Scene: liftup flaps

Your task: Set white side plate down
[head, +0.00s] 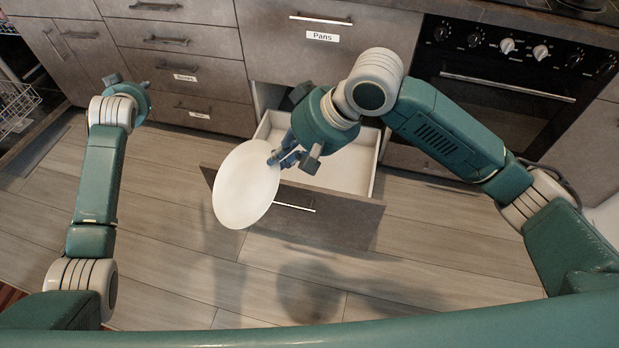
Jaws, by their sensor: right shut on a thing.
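A white side plate (245,186) is in the middle of the head view, tilted, above the front left of an open drawer. My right gripper (279,158) is shut on the plate at its right rim. The open drawer (352,172) is white inside and its visible part looks empty; my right gripper and wrist hide some of it. My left gripper (120,80) is at the upper left, in front of the closed drawers and apart from the plate. Its fingers are too small and turned away to tell whether they are open.
A closed drawer labelled Pans (321,54) is above the open one. Closed drawers (207,72) stand at the left and an oven (500,85) at the right. A dish rack (15,108) shows at the far left edge. The wooden floor (170,245) in front is clear.

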